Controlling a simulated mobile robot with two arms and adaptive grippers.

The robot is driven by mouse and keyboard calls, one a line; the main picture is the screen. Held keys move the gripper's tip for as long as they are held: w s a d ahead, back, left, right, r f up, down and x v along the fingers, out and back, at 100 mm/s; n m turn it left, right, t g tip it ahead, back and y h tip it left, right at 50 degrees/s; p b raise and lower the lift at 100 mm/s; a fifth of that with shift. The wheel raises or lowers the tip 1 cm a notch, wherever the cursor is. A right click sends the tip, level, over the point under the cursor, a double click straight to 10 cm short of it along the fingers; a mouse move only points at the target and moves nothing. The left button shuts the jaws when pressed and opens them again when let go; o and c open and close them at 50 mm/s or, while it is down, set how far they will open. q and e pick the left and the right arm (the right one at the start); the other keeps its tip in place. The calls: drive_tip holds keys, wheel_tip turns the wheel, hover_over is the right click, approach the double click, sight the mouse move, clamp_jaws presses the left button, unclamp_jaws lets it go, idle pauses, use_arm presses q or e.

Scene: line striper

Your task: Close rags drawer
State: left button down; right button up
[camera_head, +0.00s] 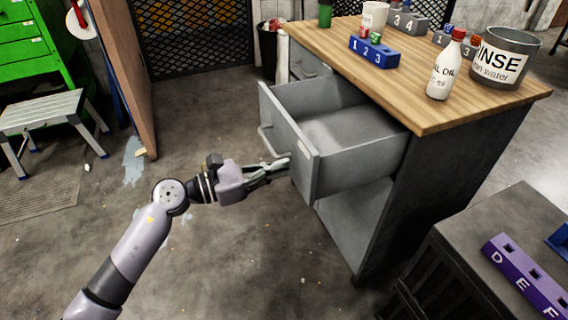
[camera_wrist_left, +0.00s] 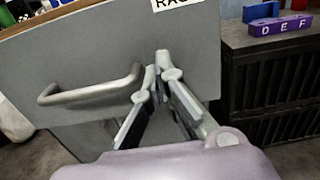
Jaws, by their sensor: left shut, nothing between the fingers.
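The grey rags drawer (camera_head: 305,135) is pulled far out of the wooden-topped workbench and looks empty inside. Its front, with a bar handle (camera_head: 266,141), also shows in the left wrist view (camera_wrist_left: 200,40), with a partly cut-off label at the top edge. My left gripper (camera_head: 287,161) is shut and empty at the drawer front. In the left wrist view the fingertips (camera_wrist_left: 157,62) lie to the right of the handle (camera_wrist_left: 92,93), over the bare front panel. I cannot tell whether they touch it. My right gripper is in neither view.
On the workbench top (camera_head: 425,110) stand a white bottle (camera_head: 442,75), a rinse bucket (camera_head: 505,60) and a blue numbered block (camera_head: 374,51). A dark cabinet (camera_head: 455,255) with a purple lettered block (camera_head: 525,278) stands at the right. A step stool (camera_head: 42,110) stands left.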

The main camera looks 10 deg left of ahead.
use_arm(q)
drive_tip(key=shift+x, duration=0.85)
drive_tip(key=x, duration=1.6)
drive_tip(key=shift+w+d+b, duration=0.25)
drive_tip(key=shift+d+b, duration=0.1)
drive_tip(key=b+x, duration=0.1)
drive_tip(key=x, duration=0.6)
drive_tip(key=shift+w+d+f, duration=0.1)
drive_tip(key=shift+w+f, duration=0.05)
drive_tip(key=shift+w, duration=0.1)
drive_tip(key=shift+r, duration=0.35)
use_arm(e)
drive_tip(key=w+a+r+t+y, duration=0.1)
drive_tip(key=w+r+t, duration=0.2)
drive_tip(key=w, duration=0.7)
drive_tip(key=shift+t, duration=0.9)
use_arm(q)
drive_tip(key=shift+r, duration=0.1)
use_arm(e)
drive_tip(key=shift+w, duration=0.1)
